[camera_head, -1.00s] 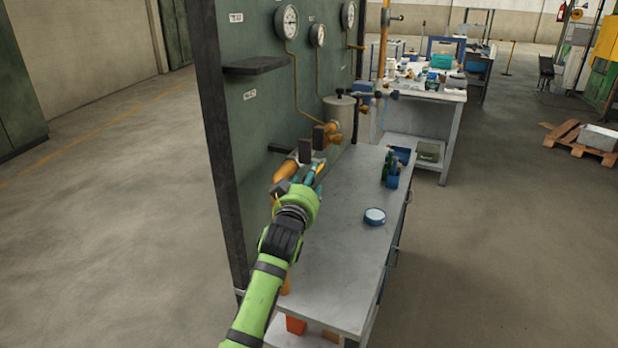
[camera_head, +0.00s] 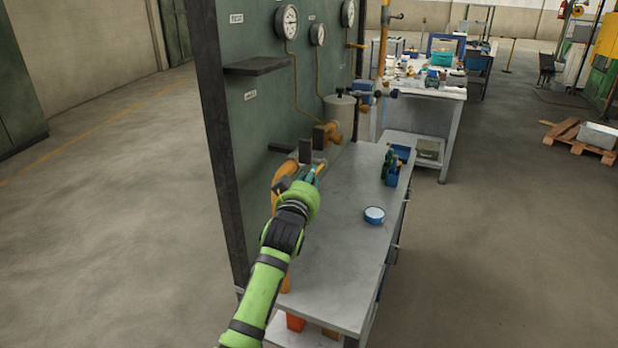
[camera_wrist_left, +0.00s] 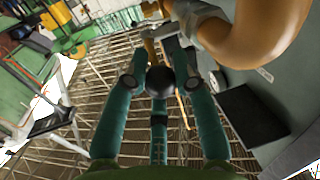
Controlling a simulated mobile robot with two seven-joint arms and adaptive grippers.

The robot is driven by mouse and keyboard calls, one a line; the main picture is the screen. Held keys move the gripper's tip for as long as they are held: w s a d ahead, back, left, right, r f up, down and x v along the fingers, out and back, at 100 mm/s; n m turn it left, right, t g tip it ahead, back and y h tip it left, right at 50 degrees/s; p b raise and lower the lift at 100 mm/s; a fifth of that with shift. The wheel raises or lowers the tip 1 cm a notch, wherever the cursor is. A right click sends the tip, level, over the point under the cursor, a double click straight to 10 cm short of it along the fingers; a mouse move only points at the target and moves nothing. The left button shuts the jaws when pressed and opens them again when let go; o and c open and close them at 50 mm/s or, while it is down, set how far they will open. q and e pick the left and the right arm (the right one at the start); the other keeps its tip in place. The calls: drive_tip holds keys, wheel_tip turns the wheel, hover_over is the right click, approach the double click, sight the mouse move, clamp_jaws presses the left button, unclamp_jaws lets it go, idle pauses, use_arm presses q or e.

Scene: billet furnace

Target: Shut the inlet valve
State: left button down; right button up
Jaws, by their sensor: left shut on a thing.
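The inlet valve is on the orange pipework (camera_head: 284,178) along the green panel, close to its lower edge. My left gripper (camera_head: 313,171) is at this pipework, above the grey bench. In the left wrist view its teal fingers (camera_wrist_left: 160,66) are closed around a round black knob (camera_wrist_left: 160,83), which seems to be the end of the valve's handle. A thick orange pipe bend (camera_wrist_left: 255,35) passes close by at upper right. The wrist and fingers hide most of the handle in the head view. My right gripper is not in view.
Dark blocks on the pipe (camera_head: 320,137) and a grey canister (camera_head: 340,115) stand beyond the gripper. The bench (camera_head: 335,255) holds a tape roll (camera_head: 374,215) and a blue tool holder (camera_head: 391,178). A dark shelf (camera_head: 256,66) juts from the panel.

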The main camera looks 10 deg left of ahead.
use_arm(q)
drive_tip(key=shift+w+d+r+m+g+y+p, duration=0.15)
drive_tip(key=shift+r+g+p, duration=0.6)
drive_tip(key=shift+p, duration=1.25)
drive_tip(key=shift+w+a+r+m+g+y+p, duration=0.15)
drive_tip(key=shift+r+g+p, duration=0.6)
drive_tip(key=shift+p, duration=1.25)
drive_tip(key=shift+w+d+r+m+g+y+p, duration=0.15)
drive_tip(key=shift+r+g+p, duration=0.55)
drive_tip(key=shift+p, duration=1.3)
drive_tip(key=shift+w+r+p, duration=0.1)
drive_tip(key=shift+r+p, duration=0.15)
drive_tip(key=shift+p, duration=0.1)
drive_tip(key=shift+w+d+r+g+y, duration=0.1)
drive_tip(key=shift+w+r+g+y, duration=0.05)
drive_tip(key=shift+g, duration=0.35)
drive_tip(key=shift+w+r+g+y, duration=0.1)
drive_tip(key=shift+w+g, duration=0.05)
drive_tip(key=shift+g, duration=0.35)
drive_tip(key=c, duration=1)
unclamp_jaws()
drive_tip(key=v, duration=1.2)
